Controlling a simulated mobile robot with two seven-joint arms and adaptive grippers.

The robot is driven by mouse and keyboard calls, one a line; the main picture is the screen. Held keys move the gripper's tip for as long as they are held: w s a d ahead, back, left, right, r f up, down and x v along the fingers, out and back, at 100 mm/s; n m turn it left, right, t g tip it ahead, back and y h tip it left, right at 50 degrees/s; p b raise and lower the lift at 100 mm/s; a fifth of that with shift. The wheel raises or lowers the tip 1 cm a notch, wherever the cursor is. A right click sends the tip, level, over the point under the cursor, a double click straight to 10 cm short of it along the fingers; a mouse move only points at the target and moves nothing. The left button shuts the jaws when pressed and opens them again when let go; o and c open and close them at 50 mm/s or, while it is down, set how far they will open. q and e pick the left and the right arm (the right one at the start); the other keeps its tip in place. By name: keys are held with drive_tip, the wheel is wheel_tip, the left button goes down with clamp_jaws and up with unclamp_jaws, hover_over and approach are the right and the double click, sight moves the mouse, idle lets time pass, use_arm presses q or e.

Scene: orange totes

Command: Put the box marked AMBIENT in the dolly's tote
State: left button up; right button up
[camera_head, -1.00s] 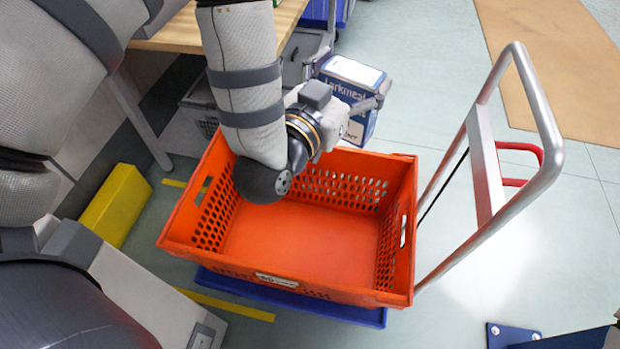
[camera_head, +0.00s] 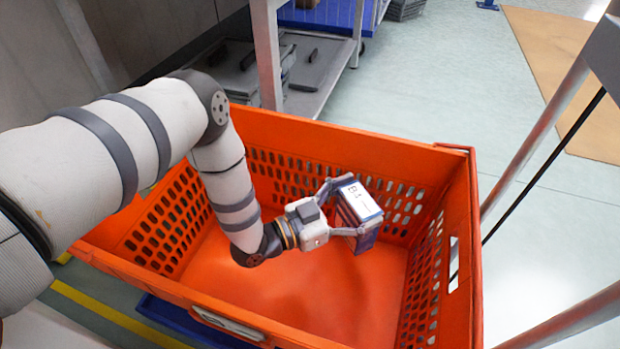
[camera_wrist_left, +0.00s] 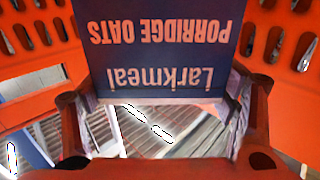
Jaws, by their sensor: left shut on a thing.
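The box (camera_head: 360,204) is dark blue with a white top label whose small print I cannot read as AMBIENT. In the left wrist view the box (camera_wrist_left: 160,45) shows "Larkmeal PORRIDGE OATS" upside down. My left gripper (camera_head: 346,208) is shut on it, one finger on each side, and it also shows in the left wrist view (camera_wrist_left: 163,108). The orange tote (camera_head: 458,205) sits on the blue dolly (camera_head: 180,318). The gripper and box are within the tote's outline, near its far wall; I cannot tell their height above its floor. My right gripper is not in view.
The tote's perforated walls surround the gripper, and its visible floor is empty. The dolly's metal handle (camera_head: 545,135) rises at the right. A grey shelf cart (camera_head: 318,75) with a blue crate (camera_head: 325,14) stands behind the tote.

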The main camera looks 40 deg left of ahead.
use_arm(q)
wheel_tip(320, 180, down, 10)
drive_tip(key=b, duration=0.4)
drive_tip(key=shift+r, duration=0.2)
drive_tip(key=o, duration=1.9)
drive_tip(key=shift+c, duration=0.2)
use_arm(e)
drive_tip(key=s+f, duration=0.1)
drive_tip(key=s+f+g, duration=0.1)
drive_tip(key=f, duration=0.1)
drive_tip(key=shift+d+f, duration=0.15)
use_arm(q)
drive_tip(key=shift+r, duration=0.1)
drive_tip(key=shift+s+r, duration=0.15)
drive_tip(key=shift+r, duration=0.05)
drive_tip(key=p+v, duration=0.1)
drive_tip(key=v, duration=0.6)
drive_tip(key=shift+p, duration=0.4)
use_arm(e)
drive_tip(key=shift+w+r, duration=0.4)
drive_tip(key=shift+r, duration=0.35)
use_arm(q)
drive_tip(key=shift+s+a, duration=0.1)
